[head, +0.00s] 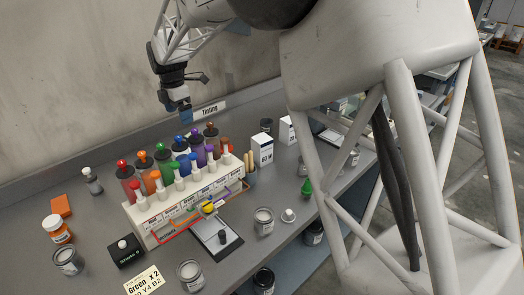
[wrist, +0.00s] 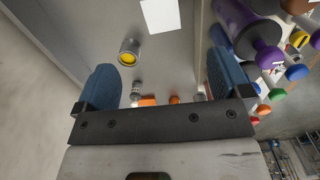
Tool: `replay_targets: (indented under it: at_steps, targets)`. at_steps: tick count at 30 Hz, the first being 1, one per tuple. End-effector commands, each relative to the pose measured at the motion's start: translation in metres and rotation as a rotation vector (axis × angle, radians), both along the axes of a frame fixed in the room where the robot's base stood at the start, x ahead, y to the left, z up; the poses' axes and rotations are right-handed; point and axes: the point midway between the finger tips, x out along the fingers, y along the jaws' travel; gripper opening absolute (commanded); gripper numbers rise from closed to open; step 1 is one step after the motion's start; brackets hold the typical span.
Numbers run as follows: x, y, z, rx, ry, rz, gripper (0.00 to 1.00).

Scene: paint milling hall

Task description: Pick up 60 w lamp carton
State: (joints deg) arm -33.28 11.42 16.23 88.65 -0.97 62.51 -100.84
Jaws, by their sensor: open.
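Two small white cartons stand upright on the grey bench behind the rack in the head view. The nearer carton (head: 262,150) has a dark label that seems to read 60 W. The other carton (head: 286,130) is to its right, its print hard to read and partly hidden by my arm. My gripper (head: 183,104) is high over the back of the bench, left of both cartons and apart from them. In the wrist view its two blue fingers (wrist: 165,82) are spread with nothing between them. A white carton top (wrist: 160,15) shows beyond them; I cannot tell which carton it is.
A rack (head: 185,208) of several coloured bottles stands mid-bench, with purple ones close to the right finger in the wrist view (wrist: 240,30). A tin with yellow inside (wrist: 130,52) stands near the carton top. The Tinting sign (head: 209,111) is at the bench's back.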

Motion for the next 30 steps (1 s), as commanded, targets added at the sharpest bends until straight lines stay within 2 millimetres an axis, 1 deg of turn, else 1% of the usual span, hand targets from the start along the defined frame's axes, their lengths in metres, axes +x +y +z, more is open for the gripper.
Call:
replay_targets:
  at_steps: [8, 14, 17, 20, 24, 30]
  targets:
    - [0.016, -0.021, -0.003, 0.004, -0.074, -0.106, 0.96]
    - [0.033, -0.046, -0.006, 0.021, -0.164, -0.234, 0.96]
    - [0.045, -0.064, -0.007, 0.041, -0.228, -0.323, 0.96]
    - [0.06, -0.088, -0.009, 0.075, -0.305, -0.435, 0.96]
    - [0.079, -0.121, -0.009, 0.153, -0.415, -0.591, 0.96]
    - [0.099, -0.164, -0.006, 0.3, -0.54, -0.788, 0.96]
